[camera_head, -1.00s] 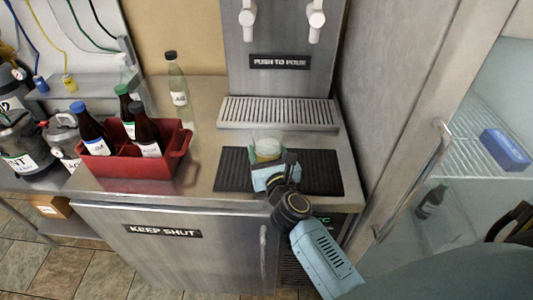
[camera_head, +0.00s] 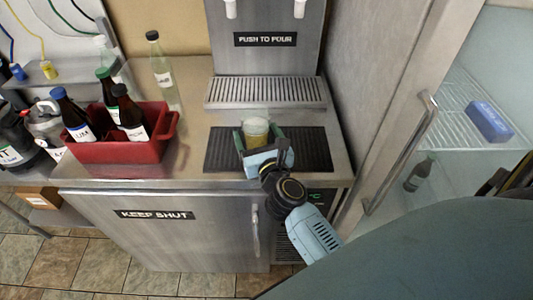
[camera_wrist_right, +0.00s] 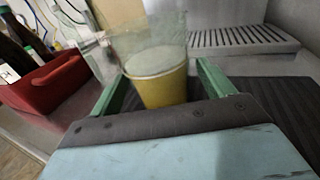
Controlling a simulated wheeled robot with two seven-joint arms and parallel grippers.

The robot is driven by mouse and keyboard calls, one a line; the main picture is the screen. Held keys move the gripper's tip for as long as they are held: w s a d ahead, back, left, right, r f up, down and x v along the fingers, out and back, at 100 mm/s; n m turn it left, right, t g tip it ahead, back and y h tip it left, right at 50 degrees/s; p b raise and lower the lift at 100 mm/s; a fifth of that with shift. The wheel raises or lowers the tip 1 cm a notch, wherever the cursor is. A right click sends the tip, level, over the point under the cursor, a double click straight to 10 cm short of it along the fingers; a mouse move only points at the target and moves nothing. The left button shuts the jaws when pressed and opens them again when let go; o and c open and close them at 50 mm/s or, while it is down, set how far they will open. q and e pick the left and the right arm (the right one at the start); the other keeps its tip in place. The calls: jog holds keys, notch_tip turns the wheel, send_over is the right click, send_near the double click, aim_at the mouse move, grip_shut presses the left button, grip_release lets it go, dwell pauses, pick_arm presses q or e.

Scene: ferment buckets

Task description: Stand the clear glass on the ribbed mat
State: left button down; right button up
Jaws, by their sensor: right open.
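The clear glass (camera_head: 256,128), with yellow liquid in its lower part, stands upright on the black ribbed mat (camera_head: 310,149). My right gripper (camera_head: 260,138) is open, with its two green fingers on either side of the glass. In the right wrist view the glass (camera_wrist_right: 160,75) is between the spread fingers, and a gap shows beside the left finger. The base of the glass is partly hidden by the gripper body. My left gripper is not in view.
A steel drip tray (camera_head: 266,92) is behind the mat. A red crate (camera_head: 125,150) with several bottles stands at left, a clear bottle (camera_head: 160,65) behind it. A fridge door handle (camera_head: 400,155) stands at right.

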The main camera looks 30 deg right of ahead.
jog(key=b+v, duration=0.1)
jog(key=v, duration=0.8)
jog(key=shift+b, duration=0.3)
jog(key=shift+s+a, duration=0.1)
jog(key=shift+s, duration=0.15)
jog(key=shift+r, duration=0.1)
